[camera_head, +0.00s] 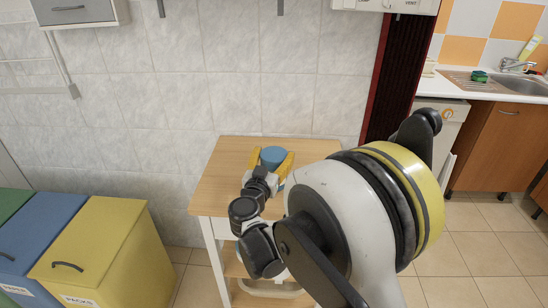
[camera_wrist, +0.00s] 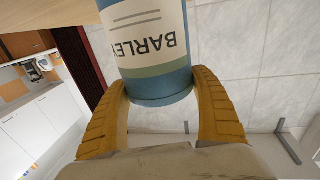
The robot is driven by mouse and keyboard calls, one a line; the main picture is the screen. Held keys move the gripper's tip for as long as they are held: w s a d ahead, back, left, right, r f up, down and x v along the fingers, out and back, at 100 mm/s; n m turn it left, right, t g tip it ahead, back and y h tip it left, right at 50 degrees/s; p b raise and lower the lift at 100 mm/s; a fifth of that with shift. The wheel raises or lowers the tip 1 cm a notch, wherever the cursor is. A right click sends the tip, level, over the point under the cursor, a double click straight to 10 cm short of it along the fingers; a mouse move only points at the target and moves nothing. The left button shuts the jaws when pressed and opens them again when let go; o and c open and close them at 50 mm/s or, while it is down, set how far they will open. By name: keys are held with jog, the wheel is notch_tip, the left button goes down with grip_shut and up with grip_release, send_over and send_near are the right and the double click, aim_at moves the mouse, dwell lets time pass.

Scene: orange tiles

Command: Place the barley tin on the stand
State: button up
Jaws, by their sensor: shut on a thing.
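The barley tin (camera_head: 273,155) is blue with a cream label. In the wrist view the tin (camera_wrist: 155,60) shows its lettering upside down, and its far end is cut off by the frame edge. My gripper (camera_head: 271,163) has yellow fingers shut on the tin's sides; the fingers also show in the wrist view (camera_wrist: 162,95). The stand (camera_head: 222,180) is a small light-wood table with white legs against the tiled wall. The tin is over its top in the head view. I cannot tell whether the tin touches it.
Yellow (camera_head: 95,250) and blue (camera_head: 35,240) bins stand at the left. A grey cabinet (camera_head: 80,12) hangs above them. A counter with a sink (camera_head: 520,85) is at the right. Tiled floor (camera_head: 470,260) is clear at the right. My arm hides the stand's right side.

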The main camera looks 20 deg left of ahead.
jog(key=o, duration=1.4)
jog(key=shift+f, duration=0.1)
jog(key=shift+o, duration=0.2)
jog(key=shift+s+r, duration=0.2)
jog(key=shift+s, duration=0.2)
jog(key=s+p, duration=0.4)
jog(key=s, duration=0.7)
jog(key=shift+d, duration=0.25)
jog(key=shift+d, duration=0.1)
